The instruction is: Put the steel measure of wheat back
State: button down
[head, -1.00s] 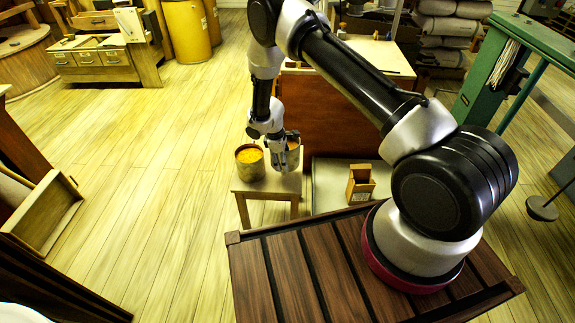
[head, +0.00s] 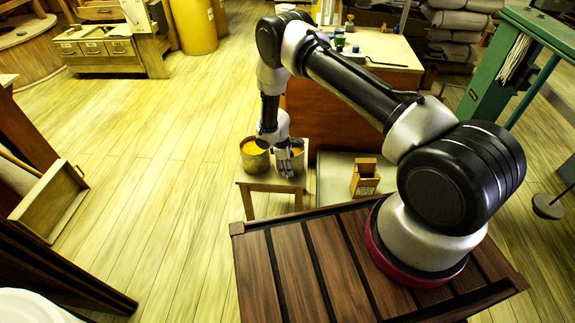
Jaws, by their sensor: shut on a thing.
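A small wooden stool (head: 262,180) stands on the floor near the middle of the head view. A round metal measure (head: 254,162) filled with yellow-orange grain stands upright at its left. A second round measure (head: 298,158), greyer and with orange-brown grain, shows just right of the first, at the stool's right side; it looks like the steel measure of wheat. My gripper (head: 286,171) points down and is shut on this second measure. The gripper hides its left and front part. I cannot tell if its base touches the stool.
A dark wooden slatted deck (head: 300,270) fills the front. An open small box (head: 365,178) stands on a pale low surface right of the stool. A wooden cabinet (head: 345,115) is behind. Open plank floor lies to the left.

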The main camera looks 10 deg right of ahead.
jog(key=c, duration=0.6)
grip_release()
jog(key=shift+r, duration=0.1)
jog(key=d+r+m+t, duration=0.1)
jog(key=d+r+m, duration=0.2)
jog(key=r, duration=2.9)
jog(key=s+d+r+m, duration=0.2)
jog(key=s+d+r, duration=0.1)
jog(key=r, duration=0.5)
jog(key=s+d+r+m, duration=0.2)
jog(key=s+d+r, duration=0.15)
jog(key=r, duration=0.45)
jog(key=s+d+r+m+t+y, duration=0.15)
jog(key=s+d+r+m, duration=0.4)
jog(key=s+r, duration=0.8)
jog(key=shift+m+t+y, duration=0.25)
jog(key=shift+m+t, duration=0.4)
jog(key=shift+t, duration=0.2)
jog(key=s+d, duration=0.1)
jog(key=s, duration=0.4)
jog(key=s+d, duration=0.1)
jog(key=s, duration=1)
jog(key=shift+s+d, duration=0.1)
jog(key=shift+d, duration=0.3)
